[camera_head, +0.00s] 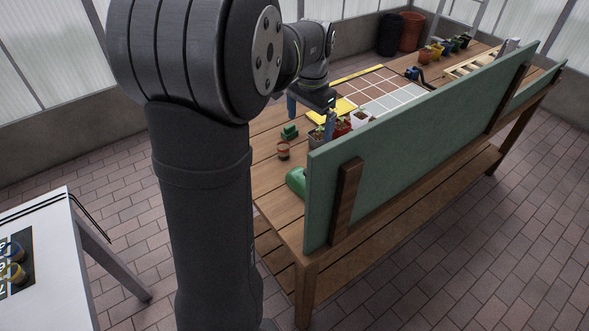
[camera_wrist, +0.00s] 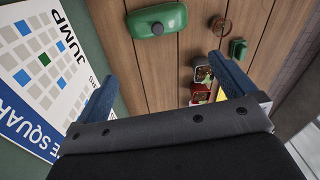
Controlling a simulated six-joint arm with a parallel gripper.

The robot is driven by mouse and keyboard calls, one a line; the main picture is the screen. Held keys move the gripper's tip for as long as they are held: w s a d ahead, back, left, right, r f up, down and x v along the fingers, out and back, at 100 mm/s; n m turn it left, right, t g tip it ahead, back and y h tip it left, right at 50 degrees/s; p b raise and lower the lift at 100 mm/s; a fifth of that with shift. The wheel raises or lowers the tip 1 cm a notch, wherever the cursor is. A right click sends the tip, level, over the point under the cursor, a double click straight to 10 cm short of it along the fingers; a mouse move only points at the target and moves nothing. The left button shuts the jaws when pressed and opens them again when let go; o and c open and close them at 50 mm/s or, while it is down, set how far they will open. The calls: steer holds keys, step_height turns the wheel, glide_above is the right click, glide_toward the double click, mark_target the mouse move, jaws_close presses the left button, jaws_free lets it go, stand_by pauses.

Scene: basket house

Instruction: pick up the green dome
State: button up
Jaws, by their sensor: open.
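Two green things are on the wooden table, and I cannot tell for certain which one is the dome. A smaller green thing (camera_wrist: 238,48) is at the upper right of the wrist view and also shows in the head view (camera_head: 289,132). My gripper (camera_head: 311,113) is open above the table.
A small brown pot (camera_head: 283,150) stands near the small green thing. Potted plants (camera_head: 360,118) stand close by the gripper. A tall green board (camera_head: 420,130) runs along the table's edge; a printed poster (camera_wrist: 45,60) is at left in the wrist view. Bare planks lie between.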

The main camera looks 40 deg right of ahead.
step_height(320, 180, down, 4)
steer(key=s+a+f+n+t+h, duration=0.1)
steer(key=s+a+n, duration=0.1)
steer(key=n, duration=0.7)
glide_toward(304, 175)
steer(key=shift+t, duration=0.4)
steer(key=x, duration=0.6)
steer(key=shift+s+d+f, duration=0.2)
steer(key=shift+s+f, duration=0.15)
steer(key=shift+f, duration=0.05)
steer(key=shift+h, duration=0.3)
steer(key=shift+w+x, duration=0.1)
steer(key=shift+x, duration=1.55)
steer(key=shift+w+x, duration=0.15)
steer(key=shift+x, duration=1.45)
steer(key=shift+a+r, duration=0.1)
steer(key=c, duration=1.3)
